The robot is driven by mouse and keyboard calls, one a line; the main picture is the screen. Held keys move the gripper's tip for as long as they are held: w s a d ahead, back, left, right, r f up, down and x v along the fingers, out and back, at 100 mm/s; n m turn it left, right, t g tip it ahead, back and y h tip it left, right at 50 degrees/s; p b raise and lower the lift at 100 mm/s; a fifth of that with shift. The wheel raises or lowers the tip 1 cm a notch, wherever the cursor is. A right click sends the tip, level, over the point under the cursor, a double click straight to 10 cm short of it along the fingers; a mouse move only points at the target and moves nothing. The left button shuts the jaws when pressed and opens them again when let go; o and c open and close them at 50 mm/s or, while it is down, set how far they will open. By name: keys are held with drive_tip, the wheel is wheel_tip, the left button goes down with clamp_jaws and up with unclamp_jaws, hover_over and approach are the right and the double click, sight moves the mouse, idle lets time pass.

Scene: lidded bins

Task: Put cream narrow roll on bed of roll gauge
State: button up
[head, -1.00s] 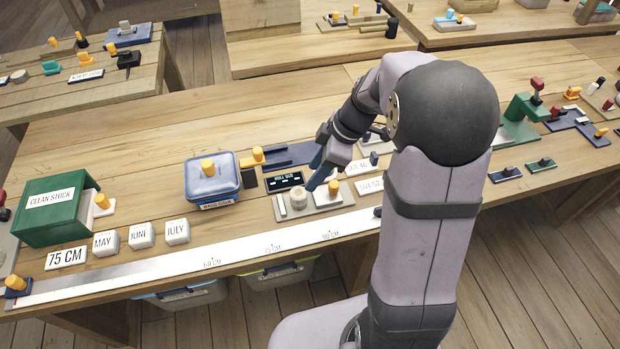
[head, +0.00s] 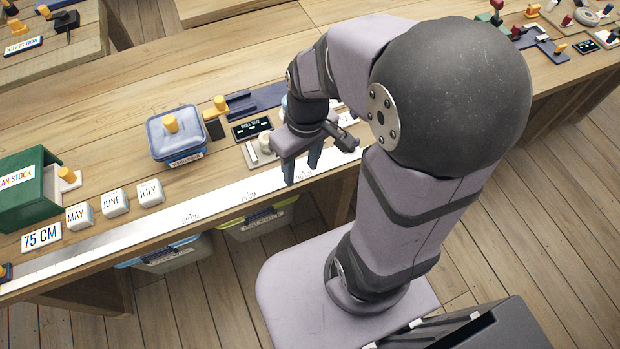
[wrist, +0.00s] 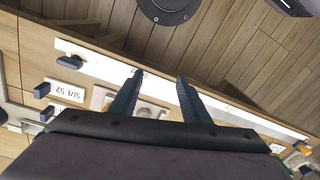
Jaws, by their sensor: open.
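A cream roll (head: 265,142) sits on the light grey plate of the roll gauge (head: 249,155), just in front of its dark display (head: 252,128). My arm hides the plate's right part in the head view. My gripper (head: 301,170) is open and points down over the table's front edge, in front and to the right of the roll and apart from it. In the wrist view the two blue fingers (wrist: 160,74) stand apart with nothing held. A pale round shape behind them is too small to name.
A blue lidded bin (head: 176,136) stands left of the gauge. Month blocks (head: 115,202) and a green box (head: 25,190) are further left. A long white ruler (head: 205,210) runs along the front edge. Bins stand under the table.

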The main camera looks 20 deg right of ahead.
drive_tip(key=shift+s+d+f+m+h, duration=0.1)
drive_tip(key=shift+s+f+m+h, duration=0.05)
drive_tip(key=shift+s+m, duration=0.45)
drive_tip(key=shift+s+d+f+m+h, duration=0.1)
drive_tip(key=shift+s+m+h, duration=0.1)
drive_tip(key=shift+s+m, duration=0.4)
drive_tip(key=shift+s+d+f+m+h, duration=0.15)
drive_tip(key=shift+s+m, duration=0.25)
drive_tip(key=shift+s, duration=0.35)
drive_tip(key=shift+a, duration=0.1)
wheel_tip(320, 180, up, 5)
drive_tip(key=p, duration=0.5)
wheel_tip(320, 180, down, 43)
drive_tip(key=b, duration=4.2)
drive_tip(key=shift+r+b, duration=0.15)
drive_tip(key=shift+b, duration=0.2)
